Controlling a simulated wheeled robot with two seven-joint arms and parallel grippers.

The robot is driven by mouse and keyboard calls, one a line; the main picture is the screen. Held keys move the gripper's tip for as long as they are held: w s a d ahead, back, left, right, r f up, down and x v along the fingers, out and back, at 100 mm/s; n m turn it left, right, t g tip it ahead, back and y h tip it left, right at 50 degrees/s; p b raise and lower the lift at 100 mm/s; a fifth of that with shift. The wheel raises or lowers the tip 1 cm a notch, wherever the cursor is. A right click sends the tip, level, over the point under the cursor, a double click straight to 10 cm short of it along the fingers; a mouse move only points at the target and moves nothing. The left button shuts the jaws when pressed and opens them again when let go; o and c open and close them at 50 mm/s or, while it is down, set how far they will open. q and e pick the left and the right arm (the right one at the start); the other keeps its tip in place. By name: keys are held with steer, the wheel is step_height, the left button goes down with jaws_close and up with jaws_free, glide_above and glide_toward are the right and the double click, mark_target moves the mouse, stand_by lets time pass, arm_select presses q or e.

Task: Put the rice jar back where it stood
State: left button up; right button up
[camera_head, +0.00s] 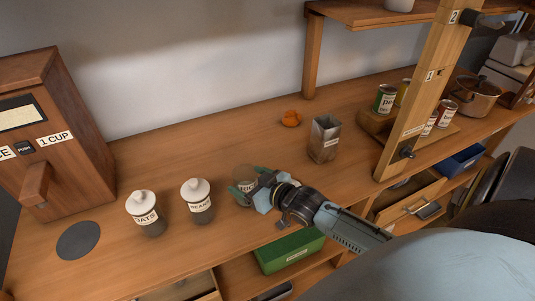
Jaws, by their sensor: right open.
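The rice jar (244,174) is at the right end of a row of jars on the wooden counter, its label partly visible. My left gripper is not in view.
A wooden dispenser (55,150) stands at the left, near a dark round disc (78,240). A metal tin (324,139) and an orange object (290,119) are behind the rice jar. A wooden post (425,90) rises at right. A green box (290,250) sits below the counter.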

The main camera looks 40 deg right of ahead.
steer(key=v, duration=1)
steer(key=shift+s+d, duration=0.1)
steer(key=shift+s, duration=0.05)
stand_by(0.9)
